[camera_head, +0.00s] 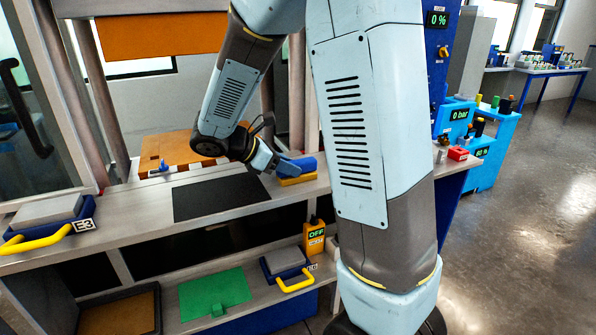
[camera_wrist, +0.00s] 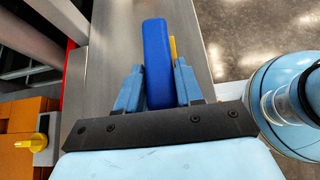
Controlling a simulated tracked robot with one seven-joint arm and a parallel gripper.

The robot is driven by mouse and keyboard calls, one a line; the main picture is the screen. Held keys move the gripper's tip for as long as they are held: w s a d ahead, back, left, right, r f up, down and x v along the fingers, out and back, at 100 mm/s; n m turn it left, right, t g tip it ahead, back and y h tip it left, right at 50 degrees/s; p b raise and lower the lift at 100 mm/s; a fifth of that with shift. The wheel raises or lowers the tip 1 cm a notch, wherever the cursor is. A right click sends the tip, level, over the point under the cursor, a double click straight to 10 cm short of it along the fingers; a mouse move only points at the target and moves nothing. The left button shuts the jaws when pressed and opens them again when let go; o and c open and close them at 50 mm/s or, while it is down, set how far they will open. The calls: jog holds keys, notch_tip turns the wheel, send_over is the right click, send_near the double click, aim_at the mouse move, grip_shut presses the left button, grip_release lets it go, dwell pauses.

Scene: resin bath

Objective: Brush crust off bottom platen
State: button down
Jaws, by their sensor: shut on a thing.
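The bottom platen (camera_head: 172,150) is an orange block low inside the press frame, left of my gripper in the head view. An orange block also shows at the left edge of the wrist view (camera_wrist: 20,125). I cannot make out crust on it. My gripper (camera_head: 290,166) is shut on a blue brush (camera_wrist: 157,60), over the bench at the right of the dark mat. The fingers lie on both sides of the blue body. A yellow part (camera_head: 298,180) shows beneath it; I cannot tell whether it is bristles.
An orange upper platen (camera_head: 160,35) hangs above the bottom one. A black mat (camera_head: 220,196) lies on the bench. A tray marked E3 with a yellow handle (camera_head: 38,240) stands left.

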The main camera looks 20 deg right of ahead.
jog(key=shift+r, duration=4)
jog(key=shift+s, duration=0.1)
